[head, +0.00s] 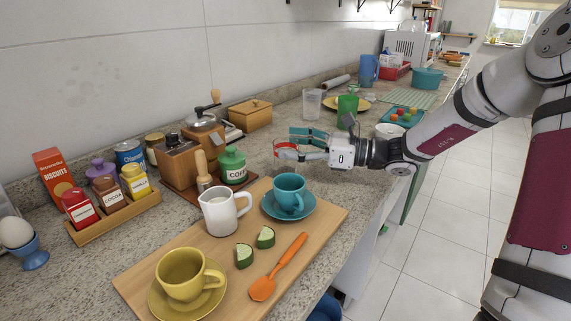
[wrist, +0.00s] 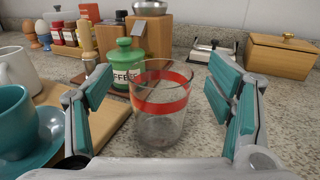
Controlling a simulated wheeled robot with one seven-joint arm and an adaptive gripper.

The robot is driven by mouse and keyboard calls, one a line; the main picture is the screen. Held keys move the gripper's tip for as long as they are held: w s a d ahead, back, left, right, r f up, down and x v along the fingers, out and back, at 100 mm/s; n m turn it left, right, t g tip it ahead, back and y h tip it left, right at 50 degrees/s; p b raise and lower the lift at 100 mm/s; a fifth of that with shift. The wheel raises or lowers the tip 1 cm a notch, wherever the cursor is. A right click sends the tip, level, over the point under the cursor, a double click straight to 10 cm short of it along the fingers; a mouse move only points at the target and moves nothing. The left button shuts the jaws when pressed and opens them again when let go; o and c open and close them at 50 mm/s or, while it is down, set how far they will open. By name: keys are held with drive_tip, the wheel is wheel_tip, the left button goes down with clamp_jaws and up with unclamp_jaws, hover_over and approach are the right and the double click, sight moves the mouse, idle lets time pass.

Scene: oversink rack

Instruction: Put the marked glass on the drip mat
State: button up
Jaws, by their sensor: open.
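The marked glass (wrist: 160,128) is clear with a red band and stands upright on the counter in the wrist view. In the head view its red band (head: 286,153) shows at my fingertips, and the rest is hard to make out. My gripper (head: 290,145) is open, with its teal fingers to either side of the glass. In the wrist view the gripper (wrist: 160,95) shows a gap between each finger and the glass. A pale green ribbed mat (head: 410,97), which looks like the drip mat, lies farther back on the counter.
A green coffee jar (head: 232,165) stands behind the glass. A wooden board with a teal cup (head: 290,191) lies nearby. A clear glass (head: 312,102), a green glass (head: 347,110) and a tray of coloured balls (head: 393,122) stand between here and the mat.

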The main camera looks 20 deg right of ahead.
drive_tip(key=shift+x, duration=0.85)
drive_tip(key=c, duration=1.5)
